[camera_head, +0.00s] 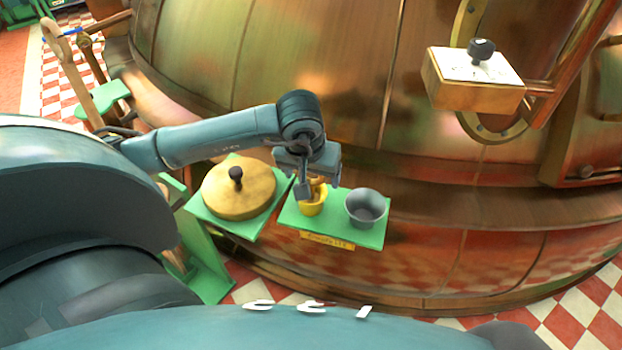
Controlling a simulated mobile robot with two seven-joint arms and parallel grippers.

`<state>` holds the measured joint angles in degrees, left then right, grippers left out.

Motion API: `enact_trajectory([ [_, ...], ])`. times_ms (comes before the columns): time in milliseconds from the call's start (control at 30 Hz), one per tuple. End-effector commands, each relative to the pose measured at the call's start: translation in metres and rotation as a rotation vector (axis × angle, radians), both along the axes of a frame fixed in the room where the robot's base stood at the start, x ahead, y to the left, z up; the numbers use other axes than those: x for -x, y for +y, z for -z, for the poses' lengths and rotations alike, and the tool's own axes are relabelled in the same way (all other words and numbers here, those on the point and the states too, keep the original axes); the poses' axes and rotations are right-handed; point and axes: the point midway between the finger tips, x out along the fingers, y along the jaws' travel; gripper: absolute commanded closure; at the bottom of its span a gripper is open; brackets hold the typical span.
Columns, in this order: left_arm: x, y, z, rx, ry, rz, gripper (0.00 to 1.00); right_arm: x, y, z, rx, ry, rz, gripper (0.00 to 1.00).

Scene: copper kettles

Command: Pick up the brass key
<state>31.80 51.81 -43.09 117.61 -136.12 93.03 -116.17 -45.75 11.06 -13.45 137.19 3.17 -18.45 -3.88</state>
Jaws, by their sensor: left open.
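My left gripper (311,188) reaches down from its wrist over a small yellow cup (313,208) on a green shelf (340,229). Its fingers are open and at the cup's mouth, hiding part of the rim. A small golden-brown piece shows by the fingers just above the cup. I cannot tell whether it is the brass key or part of something else. No other key can be made out. My right gripper is not in view.
A grey metal bowl (366,207) stands on the shelf, right of the yellow cup. A round brass lid (239,190) with a black knob lies on another green stand at left. The large copper kettle (290,60) rises close behind. A wooden box (472,81) is at upper right.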

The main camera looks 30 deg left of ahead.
Motion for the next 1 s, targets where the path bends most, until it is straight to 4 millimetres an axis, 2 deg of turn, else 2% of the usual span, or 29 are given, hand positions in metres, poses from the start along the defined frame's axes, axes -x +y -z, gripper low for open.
enact_trajectory([
  [133,-0.0001,-0.0001,-0.0005,0.0,-0.001,0.0,0.21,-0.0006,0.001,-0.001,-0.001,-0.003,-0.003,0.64],
  [800,-0.0003,-0.0001,-0.0015,0.0,-0.002,0.0,0.75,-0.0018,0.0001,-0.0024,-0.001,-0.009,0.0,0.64],
  [1000,-0.0004,-0.0001,-0.0024,0.0,-0.002,0.0,0.75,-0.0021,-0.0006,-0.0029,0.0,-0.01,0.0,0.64],
])
